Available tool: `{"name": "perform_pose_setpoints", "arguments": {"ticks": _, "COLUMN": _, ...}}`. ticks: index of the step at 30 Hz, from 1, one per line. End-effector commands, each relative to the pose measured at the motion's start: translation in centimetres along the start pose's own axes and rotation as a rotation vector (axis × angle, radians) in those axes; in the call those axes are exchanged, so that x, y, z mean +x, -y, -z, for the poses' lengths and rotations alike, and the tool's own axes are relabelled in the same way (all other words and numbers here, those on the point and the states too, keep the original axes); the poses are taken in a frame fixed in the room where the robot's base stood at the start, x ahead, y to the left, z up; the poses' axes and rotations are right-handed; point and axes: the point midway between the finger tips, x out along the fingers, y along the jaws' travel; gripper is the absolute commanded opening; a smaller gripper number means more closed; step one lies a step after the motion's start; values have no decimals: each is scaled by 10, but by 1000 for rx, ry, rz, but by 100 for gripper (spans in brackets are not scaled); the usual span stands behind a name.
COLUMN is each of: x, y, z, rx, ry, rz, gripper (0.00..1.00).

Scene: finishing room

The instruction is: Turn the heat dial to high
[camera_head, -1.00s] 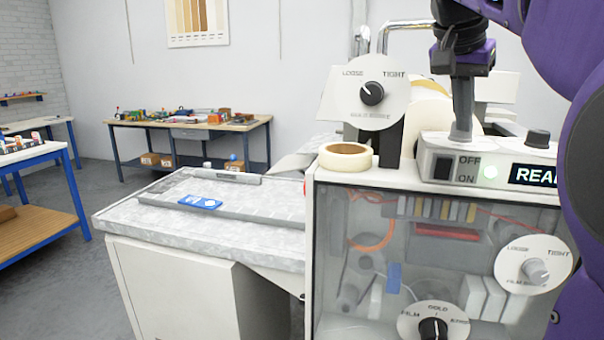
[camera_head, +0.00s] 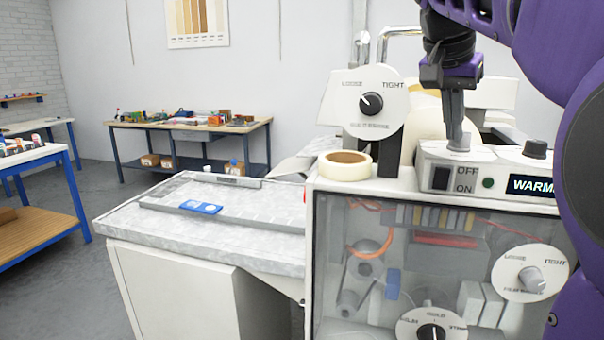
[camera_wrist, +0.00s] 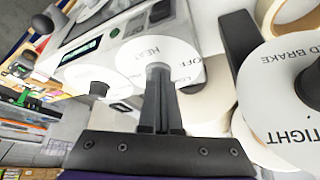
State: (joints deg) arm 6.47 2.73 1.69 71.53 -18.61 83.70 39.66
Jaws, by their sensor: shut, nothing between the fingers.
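In the head view my gripper (camera_head: 459,140) points down behind the top of the control box (camera_head: 490,160), and the heat dial's face does not show there. The box's display (camera_head: 530,186) reads WARM, cut off by my arm, and the round lamp (camera_head: 488,183) is dark green.
A brake dial (camera_head: 372,103) and a tape roll (camera_head: 345,165) stand left of my gripper. A black knob (camera_head: 536,148) sits on the box to its right. Two more dials, one at right (camera_head: 530,273) and one below (camera_head: 432,330), are on the clear front. A bench (camera_head: 230,225) extends left.

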Motion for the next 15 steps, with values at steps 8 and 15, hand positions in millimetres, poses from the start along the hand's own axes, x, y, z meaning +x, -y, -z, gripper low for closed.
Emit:
{"name": "perform_pose_setpoints", "arguments": {"ticks": 8, "x": -2, "y": 1, "z": -4, "rx": 0, "ry": 0, "rz": 0, "gripper": 0}}
{"name": "perform_pose_setpoints", "arguments": {"ticks": 15, "x": -10, "y": 1, "z": -3, "rx": 0, "ry": -1, "rz": 0, "gripper": 0}}
